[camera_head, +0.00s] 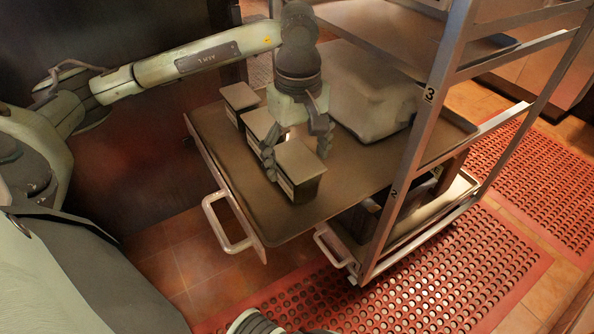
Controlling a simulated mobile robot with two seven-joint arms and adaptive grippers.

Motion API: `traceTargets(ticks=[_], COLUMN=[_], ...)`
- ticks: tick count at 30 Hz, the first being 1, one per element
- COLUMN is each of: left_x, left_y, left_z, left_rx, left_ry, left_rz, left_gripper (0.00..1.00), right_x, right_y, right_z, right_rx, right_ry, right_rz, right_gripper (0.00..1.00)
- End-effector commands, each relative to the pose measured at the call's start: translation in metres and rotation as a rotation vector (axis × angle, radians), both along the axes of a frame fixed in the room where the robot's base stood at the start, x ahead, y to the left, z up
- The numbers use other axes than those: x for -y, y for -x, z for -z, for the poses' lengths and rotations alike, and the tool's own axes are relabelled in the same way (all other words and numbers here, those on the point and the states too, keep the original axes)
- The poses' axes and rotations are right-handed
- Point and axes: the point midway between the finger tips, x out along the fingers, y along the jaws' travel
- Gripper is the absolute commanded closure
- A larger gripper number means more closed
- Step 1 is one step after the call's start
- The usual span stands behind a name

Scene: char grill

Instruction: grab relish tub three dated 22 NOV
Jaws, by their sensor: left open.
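Three dark tubs with greyish lids stand in a row on a pulled-out tray (350,188): a far tub (240,97), a middle tub (258,122) and a near tub (300,163). Pale labels show on their sides, but I cannot read any date. My left gripper (297,153) comes down from above, open. Its fingers are spread at the far edge of the near tub, one by its left corner and one by its right. I cannot tell whether they touch it.
A large grey wrapped bundle (372,92) lies on the tray behind the tubs. The metal rack post (422,125) with number tags stands to the right. A handle (225,228) sticks out at the tray's front. A lower drawer (345,240) is partly out.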

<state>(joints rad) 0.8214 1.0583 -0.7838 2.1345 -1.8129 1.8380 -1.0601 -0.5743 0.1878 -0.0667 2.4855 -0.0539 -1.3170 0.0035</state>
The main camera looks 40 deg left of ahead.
Motion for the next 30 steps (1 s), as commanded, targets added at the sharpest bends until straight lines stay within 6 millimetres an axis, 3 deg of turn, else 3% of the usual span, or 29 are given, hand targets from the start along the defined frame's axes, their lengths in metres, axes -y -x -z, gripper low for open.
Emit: traceTargets(ticks=[9,17,30], left_x=[-0.005,-0.005,-0.005], left_y=[-0.002,-0.003,-0.003], left_z=[0.043,0.046,0.046], left_rx=[-0.003,0.000,0.000], left_ry=[0.002,0.002,0.003], left_rz=[0.000,0.001,0.000], left_gripper=[0.18,0.18,0.70], right_x=[-0.003,-0.003,-0.003], right_y=[-0.003,-0.004,-0.004], right_z=[-0.002,-0.002,-0.002], right_rx=[0.017,0.019,0.019], right_ry=[-0.005,-0.006,-0.006], right_rz=[-0.006,-0.007,-0.007], right_gripper=[0.60,0.60,0.60])
